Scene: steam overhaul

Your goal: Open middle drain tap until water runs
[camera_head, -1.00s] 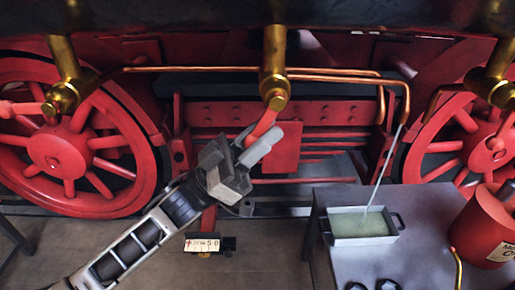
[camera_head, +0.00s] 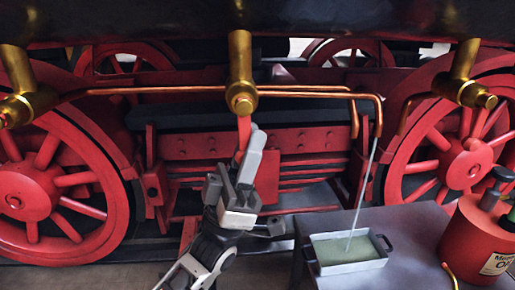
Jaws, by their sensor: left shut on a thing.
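The brass middle drain tap (camera_head: 241,70) hangs from the dark boiler underside at the centre. Its red lever (camera_head: 243,132) points almost straight down. My left gripper (camera_head: 247,160) is shut on the lever from below, its pale fingers covering the lever's lower part. A copper pipe (camera_head: 310,91) runs right from the tap and bends down at its end. A thin pale stream of water (camera_head: 364,190) falls from that end into a grey two-handled tray (camera_head: 346,268), which holds greenish water. My right gripper is out of view.
The tray stands on a grey table (camera_head: 420,222) at the lower right, beside a red oil bucket (camera_head: 470,243) holding bottles. Other brass taps (camera_head: 26,103) (camera_head: 468,85) hang left and right. Large red spoked wheels (camera_head: 42,185) (camera_head: 462,165) flank the centre.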

